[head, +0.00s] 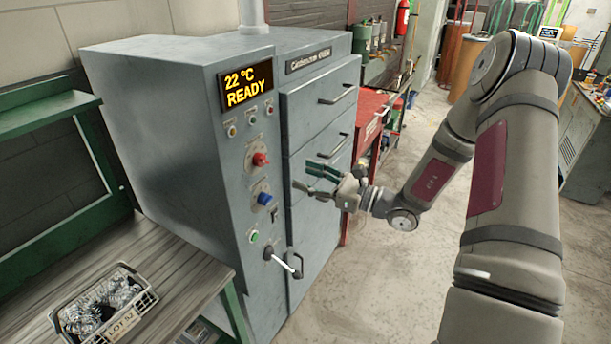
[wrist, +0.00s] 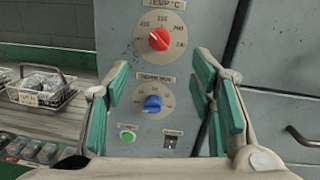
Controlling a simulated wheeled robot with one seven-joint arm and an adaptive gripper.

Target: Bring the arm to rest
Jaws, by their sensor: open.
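My gripper (head: 318,180) is open and empty in front of the grey oven cabinet (head: 160,130), near its drawer fronts in the head view. In the wrist view my gripper (wrist: 160,105) has its green-padded fingers spread wide. The red temperature knob (wrist: 159,39) and the blue knob (wrist: 153,103) show between and above the fingers, with a green button (wrist: 127,137) below. My arm reaches in from the right of the head view and is bent at the elbow. The display (head: 246,86) reads 22 °C READY.
A wooden bench (head: 190,270) with a wire basket (head: 148,299) of metal parts stands at the left. A lever with a white handle (head: 284,263) juts from the cabinet's lower front. A red cabinet (head: 369,115) stands behind. The concrete floor (head: 390,285) below my arm is clear.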

